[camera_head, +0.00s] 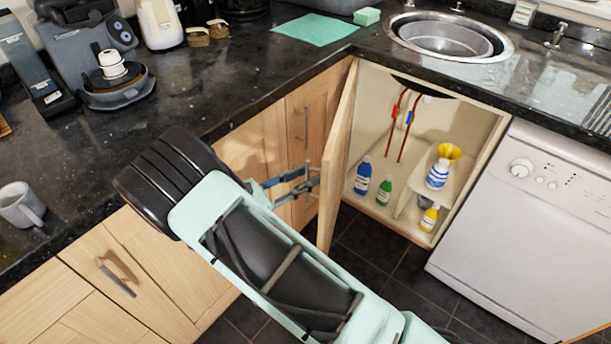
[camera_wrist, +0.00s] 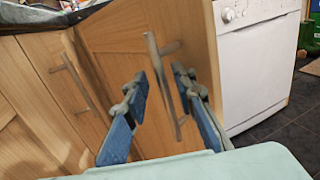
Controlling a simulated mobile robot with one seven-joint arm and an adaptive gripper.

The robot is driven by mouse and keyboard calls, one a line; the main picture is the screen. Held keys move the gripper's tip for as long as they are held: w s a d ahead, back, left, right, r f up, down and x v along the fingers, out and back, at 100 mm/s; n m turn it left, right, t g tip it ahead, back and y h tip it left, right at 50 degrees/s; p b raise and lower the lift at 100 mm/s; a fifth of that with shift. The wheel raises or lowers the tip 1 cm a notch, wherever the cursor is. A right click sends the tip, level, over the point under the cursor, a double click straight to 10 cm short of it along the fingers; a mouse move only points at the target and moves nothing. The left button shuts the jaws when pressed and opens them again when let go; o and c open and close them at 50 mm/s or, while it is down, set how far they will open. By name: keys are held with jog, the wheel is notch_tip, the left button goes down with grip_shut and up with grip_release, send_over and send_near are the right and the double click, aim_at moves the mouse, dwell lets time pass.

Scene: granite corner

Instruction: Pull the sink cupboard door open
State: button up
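The sink cupboard door (camera_head: 338,150) is light wood and stands swung open, seen almost edge-on in the head view. Its outer face (camera_wrist: 200,45) fills the middle of the wrist view, with a metal bar handle (camera_wrist: 167,85) on it. My gripper (camera_head: 308,180) is on the outer side of the door, close to the handle. In the wrist view my gripper (camera_wrist: 161,76) has its blue-padded fingers apart, one on each side of the handle. I see gaps between the fingers and the bar. The open sink cupboard (camera_head: 440,130) shows its inside.
Several bottles, including a blue one (camera_head: 363,174), stand in the cupboard. A white dishwasher (camera_head: 525,220) is on the right, and another cupboard door (camera_head: 305,125) is on the left. Dark floor tiles (camera_head: 375,240) are clear in front. The granite worktop (camera_head: 220,85) runs above.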

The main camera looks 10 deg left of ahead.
jog(key=shift+w, duration=0.1)
jog(key=v, duration=1.2)
jog(key=shift+c, duration=0.2)
